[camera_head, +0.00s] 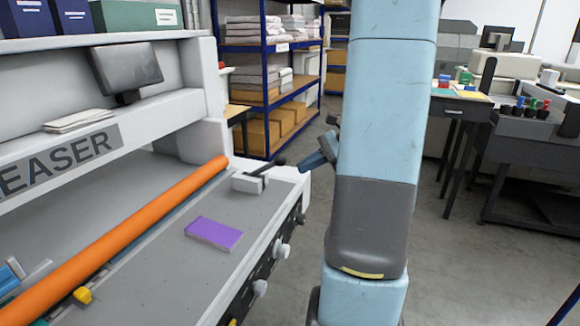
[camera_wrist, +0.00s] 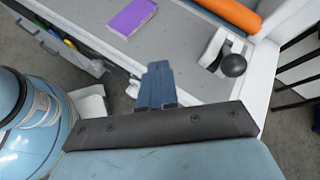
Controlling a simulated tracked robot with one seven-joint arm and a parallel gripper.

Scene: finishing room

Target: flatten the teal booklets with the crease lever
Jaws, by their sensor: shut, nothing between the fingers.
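The creaser machine (camera_head: 75,205) fills the left of the head view. Its crease lever, with a dark rod and knob (camera_head: 280,160), stands on a light block at the far right end of the bed. The lever's round black knob (camera_wrist: 233,65) also shows in the wrist view. My gripper (camera_head: 318,160) is shut and empty, just right of the lever and apart from it. In the wrist view its fingers (camera_wrist: 157,83) point toward the bed, left of the knob.
A long orange bar (camera_head: 130,235) crosses the bed. White knobs (camera_head: 281,251) jut from the machine's front. Blue shelving (camera_head: 264,75) stands behind. A dark table (camera_head: 460,100) and a bench (camera_head: 530,145) stand right, with bare floor between.

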